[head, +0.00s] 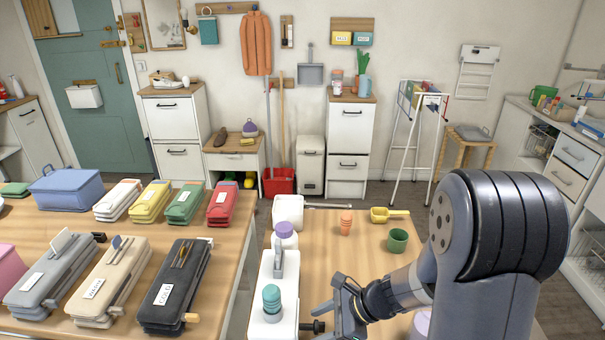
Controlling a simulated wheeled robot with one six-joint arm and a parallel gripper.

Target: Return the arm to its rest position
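My arm reaches in from the right, its large dark grey shoulder joint filling the right foreground. My gripper (325,307) hangs low over the front of the right-hand wooden table (333,258), its dark fingers towards the left. It is just right of a narrow white unit (265,322). I cannot make out whether the fingers are apart or closed, and no held object shows. The arm is bent, with the forearm running down and left from the large joint.
A teal spool-like item (272,298) and a purple-capped bottle (285,235) stand on the white unit. An orange cup (346,222), yellow scoop (389,214) and green cup (398,240) are on the table beyond my gripper. The left table (220,270) holds several folded stacks.

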